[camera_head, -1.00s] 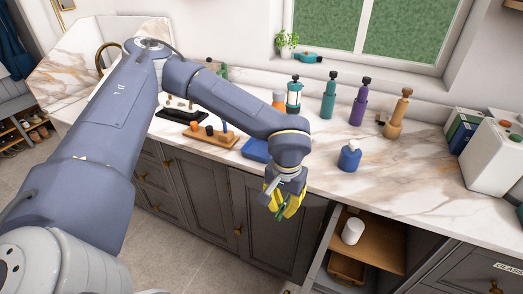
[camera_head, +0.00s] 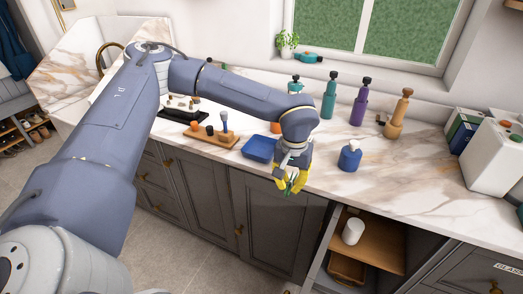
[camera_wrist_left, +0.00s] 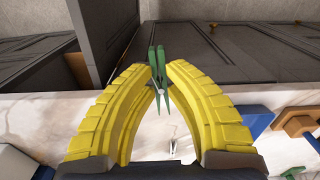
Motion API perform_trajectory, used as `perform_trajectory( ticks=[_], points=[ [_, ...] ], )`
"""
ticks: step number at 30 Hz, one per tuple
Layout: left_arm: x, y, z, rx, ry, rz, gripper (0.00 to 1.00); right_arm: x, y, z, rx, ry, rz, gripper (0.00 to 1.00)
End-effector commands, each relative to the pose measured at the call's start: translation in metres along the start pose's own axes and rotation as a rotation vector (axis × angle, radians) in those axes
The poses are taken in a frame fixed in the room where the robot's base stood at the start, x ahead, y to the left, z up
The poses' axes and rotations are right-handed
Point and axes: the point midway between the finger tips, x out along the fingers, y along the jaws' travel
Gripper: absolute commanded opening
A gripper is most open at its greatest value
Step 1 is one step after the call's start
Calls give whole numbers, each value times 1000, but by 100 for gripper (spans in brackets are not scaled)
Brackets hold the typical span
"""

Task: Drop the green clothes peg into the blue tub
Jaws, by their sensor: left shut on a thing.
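My left gripper (camera_head: 291,184) has yellow fingers pointing down over the front edge of the counter. It is shut on the green clothes peg (camera_wrist_left: 158,68), which sits between the fingertips in the left wrist view. In the head view only a little of the peg shows between the fingers. The blue tub (camera_head: 258,149) stands on the counter near its front edge, to the left of the gripper and apart from it. A blue shape at the right of the wrist view looks like the tub (camera_wrist_left: 254,121). My right gripper is not in view.
A blue pump bottle (camera_head: 349,158) stands to the right of the gripper. A wooden board with several pieces (camera_head: 212,137) lies left of the tub. Tall bottles stand behind, including a purple one (camera_head: 359,108). Below right, an open compartment holds a white cup (camera_head: 352,231).

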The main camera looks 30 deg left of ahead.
Motion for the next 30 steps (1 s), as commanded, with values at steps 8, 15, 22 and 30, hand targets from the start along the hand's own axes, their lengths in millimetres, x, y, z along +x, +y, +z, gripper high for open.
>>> perform_trajectory(
  ticks=[8, 15, 22, 30],
  points=[
    [-30, -45, -99, -254, 0, 1, 0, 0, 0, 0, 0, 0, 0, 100],
    [-59, -106, -161, -461, -1, 1, 0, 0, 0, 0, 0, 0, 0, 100],
    [-81, -158, -190, -597, 0, 0, 0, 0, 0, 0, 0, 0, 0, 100],
    [-86, -181, -189, -617, -2, -1, 0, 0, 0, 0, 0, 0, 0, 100]
  ],
)
